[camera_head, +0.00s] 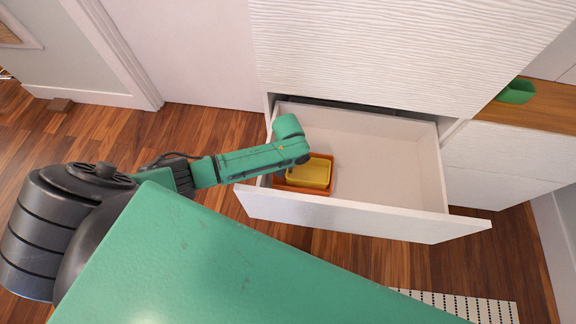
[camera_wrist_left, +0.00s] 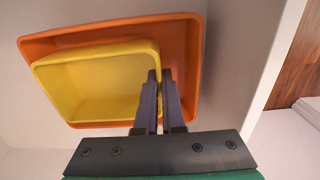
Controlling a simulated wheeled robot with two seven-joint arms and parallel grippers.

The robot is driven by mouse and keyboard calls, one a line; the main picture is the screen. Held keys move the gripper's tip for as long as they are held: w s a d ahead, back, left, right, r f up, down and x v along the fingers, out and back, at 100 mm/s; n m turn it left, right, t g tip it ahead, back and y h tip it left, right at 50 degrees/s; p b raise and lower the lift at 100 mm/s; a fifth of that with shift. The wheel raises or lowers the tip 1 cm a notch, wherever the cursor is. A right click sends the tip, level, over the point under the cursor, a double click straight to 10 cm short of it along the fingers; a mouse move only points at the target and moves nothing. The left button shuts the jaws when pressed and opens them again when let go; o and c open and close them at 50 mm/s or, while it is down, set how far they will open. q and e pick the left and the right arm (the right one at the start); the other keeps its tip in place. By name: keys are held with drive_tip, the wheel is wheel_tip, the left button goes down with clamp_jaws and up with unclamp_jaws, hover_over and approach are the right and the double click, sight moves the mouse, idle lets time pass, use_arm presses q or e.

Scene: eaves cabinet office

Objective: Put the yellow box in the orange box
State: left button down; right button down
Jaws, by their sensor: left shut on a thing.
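The orange box (camera_head: 308,191) sits in the left part of the open white drawer. The yellow box (camera_head: 309,173) is within its outline, and a strip of orange shows around it. In the left wrist view the yellow box (camera_wrist_left: 100,85) lies toward the left of the orange box (camera_wrist_left: 185,55), with its rim close to the orange one at the lower left. I cannot tell if its base touches the orange floor. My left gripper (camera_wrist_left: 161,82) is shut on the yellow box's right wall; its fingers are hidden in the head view. My right gripper is not in view.
The drawer (camera_head: 390,170) is pulled out and its right part is empty. Its front panel (camera_head: 350,215) stands toward me. A green container (camera_head: 516,91) is on the wooden top at the right.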

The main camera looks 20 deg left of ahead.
use_arm(q)
drive_tip(key=c, duration=0.9)
unclamp_jaws()
drive_tip(key=shift+c, duration=0.2)
drive_tip(key=shift+r, duration=0.15)
wheel_tip(320, 180, up, 14)
drive_tip(key=p, duration=0.2)
drive_tip(key=shift+r+p, duration=0.15)
drive_tip(key=shift+p, duration=0.2)
